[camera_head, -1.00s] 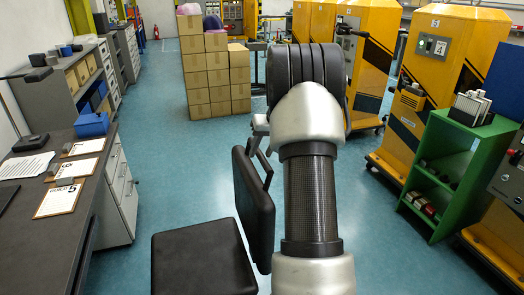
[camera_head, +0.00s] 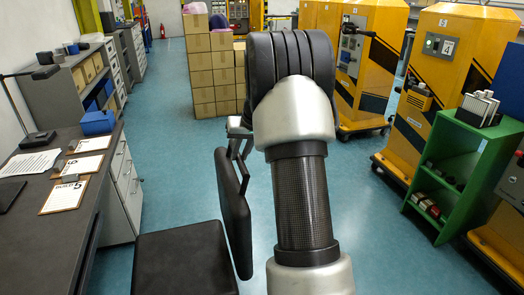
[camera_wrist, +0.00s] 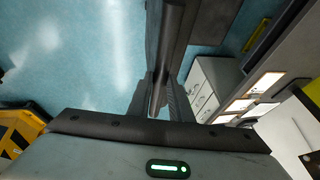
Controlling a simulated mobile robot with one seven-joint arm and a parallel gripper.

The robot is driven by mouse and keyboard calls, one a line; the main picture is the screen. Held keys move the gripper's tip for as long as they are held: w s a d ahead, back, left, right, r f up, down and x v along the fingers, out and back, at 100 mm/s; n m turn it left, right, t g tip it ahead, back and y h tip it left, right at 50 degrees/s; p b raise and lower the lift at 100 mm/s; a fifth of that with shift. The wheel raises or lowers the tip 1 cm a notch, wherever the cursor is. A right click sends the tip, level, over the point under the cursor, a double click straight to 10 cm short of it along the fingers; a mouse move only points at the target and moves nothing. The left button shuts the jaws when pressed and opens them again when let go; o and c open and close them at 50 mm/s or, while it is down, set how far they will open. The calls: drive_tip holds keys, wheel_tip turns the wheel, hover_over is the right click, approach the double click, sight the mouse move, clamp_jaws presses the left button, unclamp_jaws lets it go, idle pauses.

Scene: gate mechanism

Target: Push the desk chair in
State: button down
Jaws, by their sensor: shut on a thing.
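The desk chair has a black seat (camera_head: 185,260) low in the head view and an upright dark backrest (camera_head: 234,215) to its right. It stands just right of the dark desk (camera_head: 70,240), with floor showing between them. My gripper (camera_wrist: 158,105) is shut on the chair's dark bar (camera_wrist: 172,45), which runs up between the fingers in the wrist view. In the head view my arm mostly hides the gripper, near the top of the backrest. The chair's base is out of view.
White drawers (camera_head: 122,190) stand under the desk's far end. Cardboard boxes (camera_head: 214,75) are stacked ahead. A green shelf (camera_head: 460,175) and yellow machines (camera_head: 435,85) line the right side. Blue floor (camera_head: 165,150) is open between desk and arm.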

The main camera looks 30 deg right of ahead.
drive_tip(key=w+a+p, duration=0.1)
drive_tip(key=w+a, duration=0.2)
drive_tip(key=a, duration=0.8)
drive_tip(key=w+a+p, duration=0.2)
drive_tip(key=a, duration=0.9)
drive_tip(key=w+a+p, duration=0.2)
drive_tip(key=w+a, duration=0.1)
drive_tip(key=a, duration=0.9)
drive_tip(key=shift+w, duration=0.3)
drive_tip(key=c, duration=1.6)
unclamp_jaws()
drive_tip(key=shift+a, duration=0.1)
drive_tip(key=shift+d, duration=0.2)
drive_tip(key=v, duration=1.7)
drive_tip(key=shift+d+r+p, duration=0.1)
drive_tip(key=shift+r+p, duration=0.05)
drive_tip(key=shift+p, duration=0.15)
